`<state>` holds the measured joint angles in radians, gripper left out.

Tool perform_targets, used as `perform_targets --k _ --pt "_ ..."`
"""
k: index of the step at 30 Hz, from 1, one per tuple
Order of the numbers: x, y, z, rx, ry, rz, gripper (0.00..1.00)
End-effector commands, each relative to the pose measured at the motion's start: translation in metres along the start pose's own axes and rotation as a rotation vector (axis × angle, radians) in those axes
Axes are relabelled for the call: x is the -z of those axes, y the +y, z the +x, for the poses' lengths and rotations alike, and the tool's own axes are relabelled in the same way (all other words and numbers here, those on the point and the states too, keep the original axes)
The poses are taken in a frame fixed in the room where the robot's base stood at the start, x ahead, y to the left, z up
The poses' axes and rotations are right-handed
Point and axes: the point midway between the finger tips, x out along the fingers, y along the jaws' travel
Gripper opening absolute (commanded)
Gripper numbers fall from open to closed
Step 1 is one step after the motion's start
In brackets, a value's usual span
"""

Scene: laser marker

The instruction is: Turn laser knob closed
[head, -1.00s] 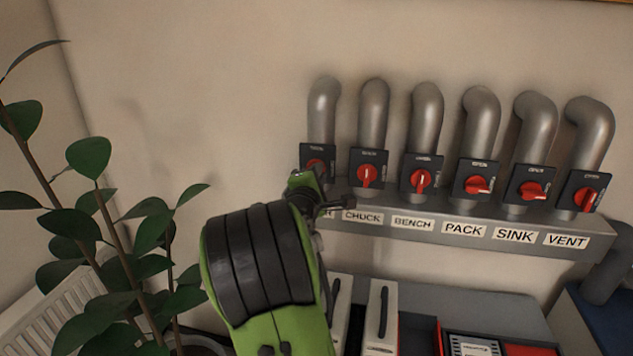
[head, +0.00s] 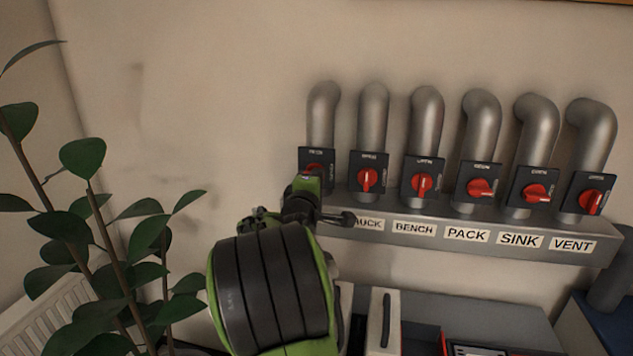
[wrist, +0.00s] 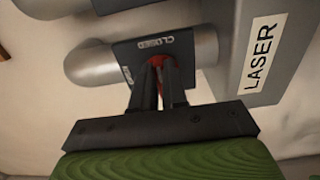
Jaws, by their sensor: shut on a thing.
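The laser knob (wrist: 160,62) is a red handle on a black square plate (wrist: 137,50) marked CLOSED on one edge, with a second word on the adjoining edge too small to read surely. The LASER label (wrist: 261,58) is beside it on the grey manifold. My gripper (wrist: 162,76) is shut on the red knob, one dark finger on each side. The fingers hide much of the knob, so its exact angle is hard to tell. In the head view the knob (head: 314,169) is the leftmost of the row, and my arm covers its lower part and its label.
Similar red knobs for CHUCK (head: 367,178), BENCH (head: 424,184) and others continue to the right, close together on grey pipes. The grey manifold (head: 400,208) runs below them. A leafy plant (head: 90,230) stands at left. The wall between plant and pipes is clear.

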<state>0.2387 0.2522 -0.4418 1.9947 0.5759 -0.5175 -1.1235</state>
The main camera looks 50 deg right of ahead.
Motion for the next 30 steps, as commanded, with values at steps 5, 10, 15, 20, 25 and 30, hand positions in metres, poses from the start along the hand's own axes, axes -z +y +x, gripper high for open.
perform_targets --k 5,10,15,20,25,30 --pt "0.000 -0.002 0.000 0.006 -0.001 0.001 0.16" --pt "0.000 -0.002 0.000 0.004 0.000 0.000 0.38" --pt "0.000 -0.001 0.000 0.003 0.000 0.000 0.38" --pt "0.001 -0.001 -0.008 0.002 0.002 0.001 0.38" --pt "0.002 -0.001 -0.048 0.004 0.008 0.001 0.38" --pt "0.003 -0.002 -0.098 0.005 0.010 0.000 0.38"
